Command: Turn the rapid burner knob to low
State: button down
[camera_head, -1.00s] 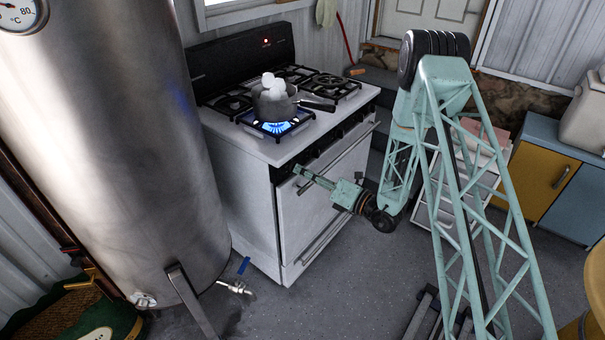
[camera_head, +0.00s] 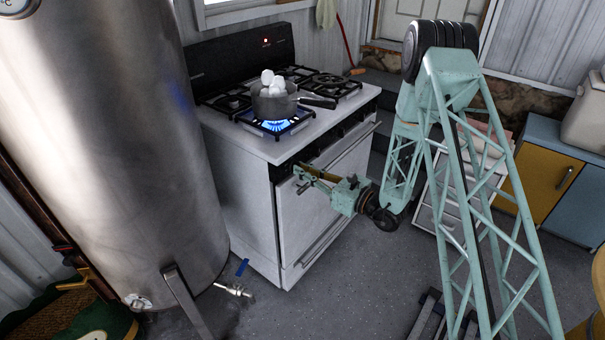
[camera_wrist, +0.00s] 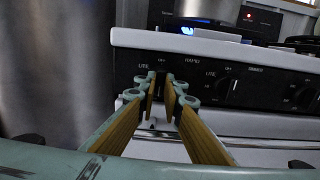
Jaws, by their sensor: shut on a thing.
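The rapid burner knob (camera_wrist: 160,84) is a dark shape between my fingertips in the wrist view, under the label "RAPID". The stove (camera_head: 240,180) is white. A blue flame (camera_head: 274,126) burns on the front left burner.
A saucepan (camera_head: 272,107) with white rounded pieces stands over the flame, handle to the right. A simmer knob (camera_wrist: 229,88) is right of my gripper. The oven handle (camera_wrist: 215,136) runs below. A large steel tank (camera_head: 120,150) stands close on the left.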

jog(key=n+b, duration=0.1)
jog(key=n, duration=0.3)
jog(key=shift+n, duration=0.3)
jog(key=n, duration=0.5)
jog(key=shift+n, duration=0.4)
jog(key=c, duration=2.7)
grip_release()
jog(key=shift+c, duration=0.2)
jog(key=shift+d, duration=0.1)
jog(key=v, duration=1.2)
